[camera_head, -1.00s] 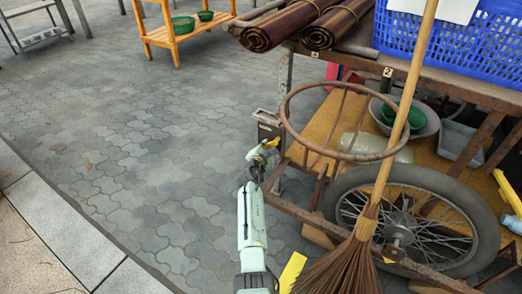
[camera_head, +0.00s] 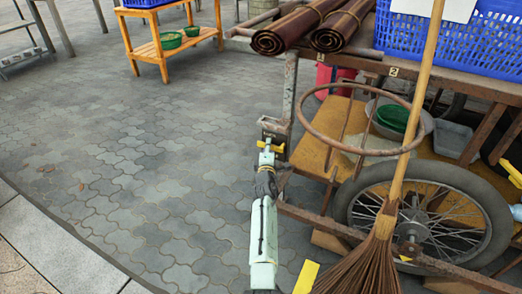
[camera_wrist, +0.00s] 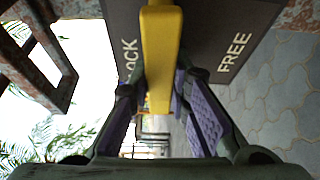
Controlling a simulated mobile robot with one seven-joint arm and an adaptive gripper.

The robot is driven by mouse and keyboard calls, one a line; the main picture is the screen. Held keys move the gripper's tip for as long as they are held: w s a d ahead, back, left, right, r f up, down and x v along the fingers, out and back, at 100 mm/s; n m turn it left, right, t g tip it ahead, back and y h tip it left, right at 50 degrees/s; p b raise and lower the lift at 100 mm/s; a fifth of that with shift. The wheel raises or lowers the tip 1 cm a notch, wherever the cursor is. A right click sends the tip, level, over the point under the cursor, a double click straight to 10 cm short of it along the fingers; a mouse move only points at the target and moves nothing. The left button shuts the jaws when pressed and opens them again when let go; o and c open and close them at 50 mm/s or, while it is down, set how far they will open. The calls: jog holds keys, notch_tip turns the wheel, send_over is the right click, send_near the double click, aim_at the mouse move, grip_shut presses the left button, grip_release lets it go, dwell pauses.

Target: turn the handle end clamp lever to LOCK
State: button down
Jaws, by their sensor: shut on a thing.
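The yellow clamp lever (camera_wrist: 161,45) stands between the two purple-padded fingers of my gripper (camera_wrist: 160,88) in the wrist view. My gripper is shut on it. Behind the lever is a dark plate (camera_wrist: 235,25). The word FREE shows on its right side and LOCK on its left, with its first letter partly hidden. The lever lies between the two words. In the head view the dark clamp box (camera_head: 274,127) sits on the cart's handle end, and my gripper (camera_head: 266,160) meets the yellow lever just below it.
A rusty ring (camera_head: 330,148), a straw broom (camera_head: 375,245) and a spoked wheel (camera_head: 425,215) are close on the right. Brown rolls (camera_head: 285,40) and a blue basket (camera_head: 455,45) rest on the cart. Open paving (camera_head: 130,150) lies to the left.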

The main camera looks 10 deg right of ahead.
jog(key=shift+r+m+t, duration=0.25)
jog(key=shift+m+t, duration=0.05)
jog(key=shift+m, duration=0.1)
jog(key=c, duration=1.5)
grip_release()
jog(key=shift+a+f+n, duration=0.15)
jog(key=shift+n, duration=0.15)
